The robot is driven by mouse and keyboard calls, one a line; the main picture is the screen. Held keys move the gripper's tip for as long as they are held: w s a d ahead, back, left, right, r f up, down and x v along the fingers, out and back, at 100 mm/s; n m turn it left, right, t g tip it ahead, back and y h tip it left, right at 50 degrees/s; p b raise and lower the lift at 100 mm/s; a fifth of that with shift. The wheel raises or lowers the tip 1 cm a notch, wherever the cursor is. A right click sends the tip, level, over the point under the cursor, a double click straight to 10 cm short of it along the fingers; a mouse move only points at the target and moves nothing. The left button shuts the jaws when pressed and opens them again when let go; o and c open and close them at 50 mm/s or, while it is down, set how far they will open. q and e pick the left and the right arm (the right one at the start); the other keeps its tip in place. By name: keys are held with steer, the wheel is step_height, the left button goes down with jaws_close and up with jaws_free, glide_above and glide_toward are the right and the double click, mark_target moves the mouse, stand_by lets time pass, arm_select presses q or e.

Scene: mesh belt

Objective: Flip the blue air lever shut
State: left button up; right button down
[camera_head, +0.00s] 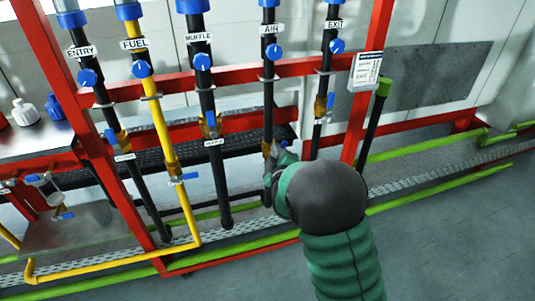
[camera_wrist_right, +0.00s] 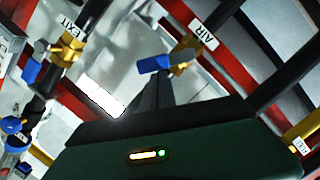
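The air pipe is the black pipe under the AIR label (camera_head: 271,29), which also shows in the right wrist view (camera_wrist_right: 204,36). In that view its blue lever (camera_wrist_right: 153,64) sticks out to the left from a brass valve (camera_wrist_right: 184,54), at an angle to the pipe. My right gripper (camera_wrist_right: 157,82) has its dark fingers close together, with the tips right at the lever; whether they touch it is unclear. In the head view my right gripper (camera_head: 275,158) is beside the air valve and largely hides the lever. My left gripper is not in view.
The exit valve's blue lever (camera_wrist_right: 32,70) is close by on the left in the wrist view. The muffle pipe (camera_head: 216,175) and yellow fuel pipe (camera_head: 160,120) stand left of the air pipe. Red frame bars (camera_head: 232,74) cross the pipes. Open floor (camera_head: 455,230) is at right.

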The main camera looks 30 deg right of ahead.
arm_select(q)
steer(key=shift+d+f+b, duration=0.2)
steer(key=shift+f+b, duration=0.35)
steer(key=shift+b, duration=0.05)
arm_select(e)
steer(key=shift+s+d+f+m+y, duration=0.2)
steer(key=shift+d+f+m+y, duration=0.25)
steer(key=shift+d+m, duration=0.5)
steer(key=shift+s+d+f+m+y, duration=0.15)
steer(key=shift+d+f+m+y, duration=0.35)
steer(key=shift+m, duration=0.9)
steer(key=shift+s+d+f+m+y, duration=0.2)
steer(key=shift+d+f+m+y, duration=0.15)
steer(key=shift+d+m, duration=0.65)
steer(key=shift+s+a+f, duration=0.1)
steer(key=shift+a+f, duration=0.05)
